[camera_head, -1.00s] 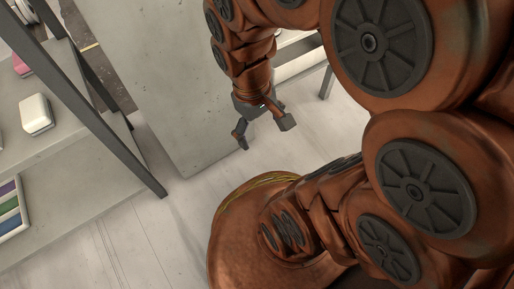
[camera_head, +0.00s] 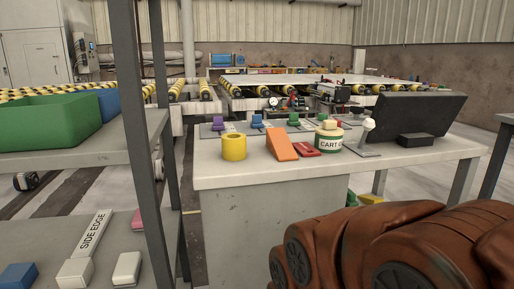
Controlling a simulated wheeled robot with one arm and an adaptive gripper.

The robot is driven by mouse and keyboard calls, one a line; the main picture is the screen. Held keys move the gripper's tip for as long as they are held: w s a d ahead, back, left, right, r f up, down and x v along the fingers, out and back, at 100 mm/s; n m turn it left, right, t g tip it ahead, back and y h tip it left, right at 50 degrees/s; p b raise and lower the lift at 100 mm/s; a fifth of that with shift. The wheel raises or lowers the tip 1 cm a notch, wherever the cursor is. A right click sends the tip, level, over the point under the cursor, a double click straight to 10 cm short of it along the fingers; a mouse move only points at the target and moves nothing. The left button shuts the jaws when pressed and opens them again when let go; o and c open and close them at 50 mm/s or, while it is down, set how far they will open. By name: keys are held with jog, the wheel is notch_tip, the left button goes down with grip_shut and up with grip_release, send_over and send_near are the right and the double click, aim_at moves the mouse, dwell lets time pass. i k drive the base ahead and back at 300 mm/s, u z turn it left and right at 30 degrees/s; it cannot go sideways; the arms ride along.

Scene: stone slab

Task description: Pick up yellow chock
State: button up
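No clearly yellow wedge shows on the table. An orange wedge (camera_head: 281,145) lies on the grey table near its front edge. A yellow ring-shaped cylinder (camera_head: 234,148) stands to its left. A small yellow piece (camera_head: 370,199) shows low behind the table's right side, partly hidden, and I cannot tell its shape. My brown arm fills the lower right, and my gripper is out of view.
The grey table (camera_head: 230,179) also holds a red block (camera_head: 305,149), a labelled tub (camera_head: 328,138), a lever and a dark slanted panel (camera_head: 412,115). A shelf rack with a green bin (camera_head: 45,122) stands at left. Roller conveyors lie behind.

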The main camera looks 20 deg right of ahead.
aim_at(367, 199)
jog(key=u, duration=2.8)
jog(key=k, duration=1.55)
jog(key=z, duration=0.15)
